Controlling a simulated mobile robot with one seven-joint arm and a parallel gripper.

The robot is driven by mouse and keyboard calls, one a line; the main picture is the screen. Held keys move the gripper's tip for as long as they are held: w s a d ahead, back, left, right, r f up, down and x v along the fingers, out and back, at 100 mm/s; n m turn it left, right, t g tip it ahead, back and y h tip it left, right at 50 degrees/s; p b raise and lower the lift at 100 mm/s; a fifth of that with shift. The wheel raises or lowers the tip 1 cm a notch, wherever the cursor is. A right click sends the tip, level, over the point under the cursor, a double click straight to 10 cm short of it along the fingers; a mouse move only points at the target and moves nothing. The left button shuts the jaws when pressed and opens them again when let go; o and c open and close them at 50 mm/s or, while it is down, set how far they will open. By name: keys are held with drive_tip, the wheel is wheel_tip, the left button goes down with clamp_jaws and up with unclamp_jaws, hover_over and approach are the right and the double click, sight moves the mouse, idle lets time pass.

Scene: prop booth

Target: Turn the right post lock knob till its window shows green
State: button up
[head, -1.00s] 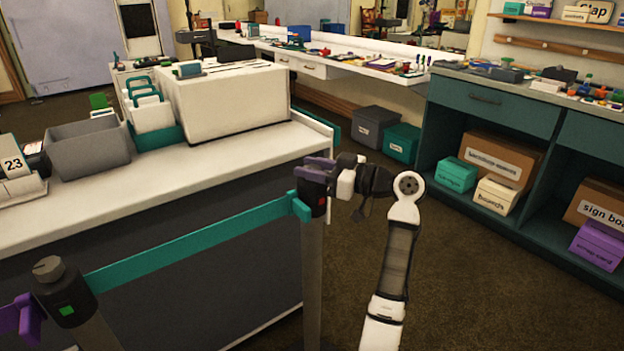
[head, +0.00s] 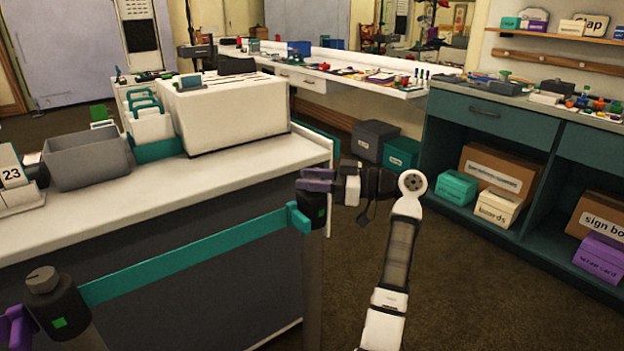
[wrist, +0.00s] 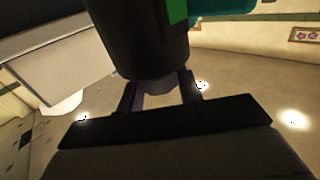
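The right post lock (head: 312,208) is a dark cylinder on top of a grey post, at the right end of a teal belt. The head view hides most of the knob behind the fingers.
The left post lock (head: 56,305) has a grey knob and a green window. The teal belt (head: 190,252) spans the posts. A white counter (head: 230,180) with a grey bin (head: 88,160) stands behind. Open floor lies to the right, before teal shelving (head: 490,125).

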drive_tip(key=o, duration=0.4)
drive_tip(key=shift+f, duration=0.1)
drive_tip(key=d, duration=0.4)
drive_tip(key=s+d, duration=0.1)
drive_tip(key=d, duration=0.4)
drive_tip(key=s+d+b, duration=0.1)
drive_tip(key=d, duration=0.3)
drive_tip(key=shift+s+d, duration=0.25)
